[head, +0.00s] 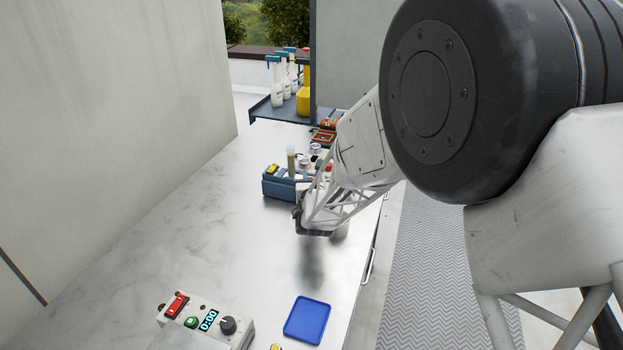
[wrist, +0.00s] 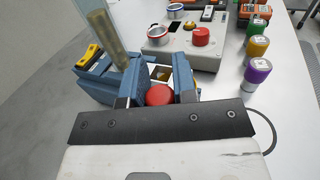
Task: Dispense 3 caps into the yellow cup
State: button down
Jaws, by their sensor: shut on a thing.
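A blue dispenser (wrist: 98,78) with a clear upright tube (wrist: 103,38) holding a brownish stack stands ahead of my gripper. In the head view the dispenser (head: 278,187) is in mid-table, partly behind my arm. My gripper (wrist: 158,92) is shut on a round red knob (wrist: 159,95), which sits between its two fingers at the dispenser's front. A small yellow thing (wrist: 195,77) shows just beyond the right finger; I cannot tell whether it is the yellow cup. In the head view my gripper (head: 299,218) is low beside the dispenser and the knob is hidden. No loose caps are clear.
Purple (wrist: 257,72), yellow and green-topped bottles line the right. A timer box (head: 208,322) and blue tray (head: 307,320) are at the near end. The marble table between is clear.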

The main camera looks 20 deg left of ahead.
aim_at(291, 169)
jog(key=shift+a, duration=3.2)
jog(key=c, duration=0.9)
grip_release()
jog(key=shift+a, duration=0.1)
jog(key=shift+c, duration=0.2)
jog(key=shift+s, duration=0.1)
jog(key=v, duration=0.7)
jog(key=shift+s+d, duration=0.2)
jog(key=shift+s, duration=0.1)
jog(key=shift+c, duration=0.2)
